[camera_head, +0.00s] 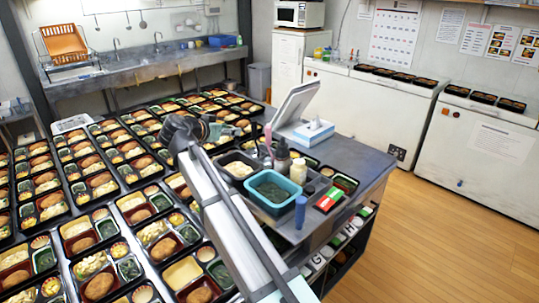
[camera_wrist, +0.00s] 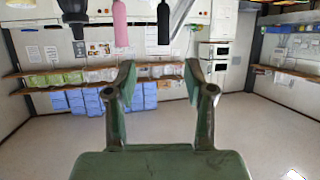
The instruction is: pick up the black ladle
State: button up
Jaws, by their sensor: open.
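My gripper (camera_wrist: 157,80) is open and empty in the wrist view, its two green fingers spread apart. I cannot clearly tell the ladle in the head view.
A teal tub (camera_head: 292,205), a white-topped bottle (camera_head: 298,171), a dark bottle (camera_head: 282,158) and a blue bottle (camera_head: 300,212) crowd the counter. A tilted screen (camera_head: 297,101) stands behind. Filled bento trays (camera_head: 62,218) cover the left. Wooden floor (camera_head: 430,240) is free at right.

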jog(key=p, duration=0.4)
send_near(252, 130)
jog(key=x, duration=0.5)
jog(key=shift+w+d+r, duration=0.15)
jog(key=shift+d, duration=0.1)
jog(key=shift+p+x, duration=1.5)
jog(key=shift+x, duration=0.95)
jog(key=shift+w+d+f, duration=0.15)
jog(key=shift+w+f, duration=0.25)
jog(key=shift+f, duration=0.05)
grip_shut()
